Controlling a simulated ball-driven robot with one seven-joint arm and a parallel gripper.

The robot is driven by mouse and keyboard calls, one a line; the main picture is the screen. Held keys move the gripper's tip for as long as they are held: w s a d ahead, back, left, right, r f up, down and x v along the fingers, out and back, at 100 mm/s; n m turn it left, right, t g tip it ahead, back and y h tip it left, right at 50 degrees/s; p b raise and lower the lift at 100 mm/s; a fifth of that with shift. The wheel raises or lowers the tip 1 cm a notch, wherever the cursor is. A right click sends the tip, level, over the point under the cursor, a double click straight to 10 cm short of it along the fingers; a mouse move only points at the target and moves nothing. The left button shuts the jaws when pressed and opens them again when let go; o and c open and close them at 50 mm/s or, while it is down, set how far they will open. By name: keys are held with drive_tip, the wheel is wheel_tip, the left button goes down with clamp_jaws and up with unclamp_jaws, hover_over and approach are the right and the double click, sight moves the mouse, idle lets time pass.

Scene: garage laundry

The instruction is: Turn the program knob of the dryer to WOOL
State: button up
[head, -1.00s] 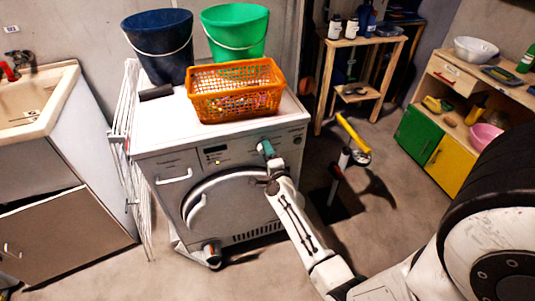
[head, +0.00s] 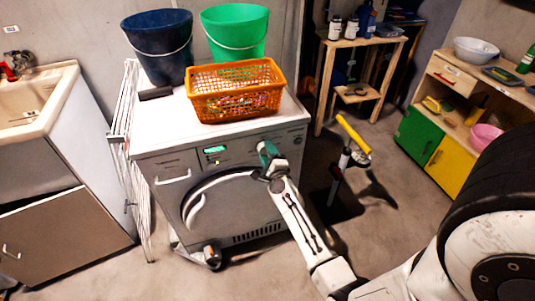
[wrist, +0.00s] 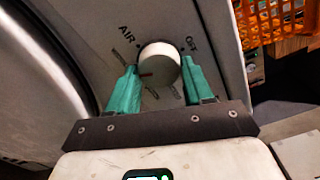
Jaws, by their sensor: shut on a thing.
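The white dryer (head: 165,125) stands in the middle of the head view, with its round door (head: 240,202) shut and its small display (head: 214,150) lit green. My gripper (head: 265,149) is at its front panel and hides the program knob there. In the wrist view the round, light knob (wrist: 159,60) sits between the two green fingers of my gripper (wrist: 157,76), which is shut on it. A reddish mark on the knob points to the left. The labels AIR (wrist: 126,32) and OFF (wrist: 191,43) show above it; the other labels are hidden or too blurred to read.
An orange basket (head: 212,105), a dark blue bucket (head: 160,48) and a green bucket (head: 236,35) stand on the dryer. A folded white rack (head: 125,130) leans at its left. A yellow-topped stand (head: 352,135) is on the floor to the right.

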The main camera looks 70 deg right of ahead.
drive_tip(key=o, duration=1)
drive_tip(key=p+v, duration=0.1)
drive_tip(key=v, duration=0.9)
drive_tip(key=shift+s+a+p, duration=0.25)
drive_tip(key=shift+s+p, duration=0.05)
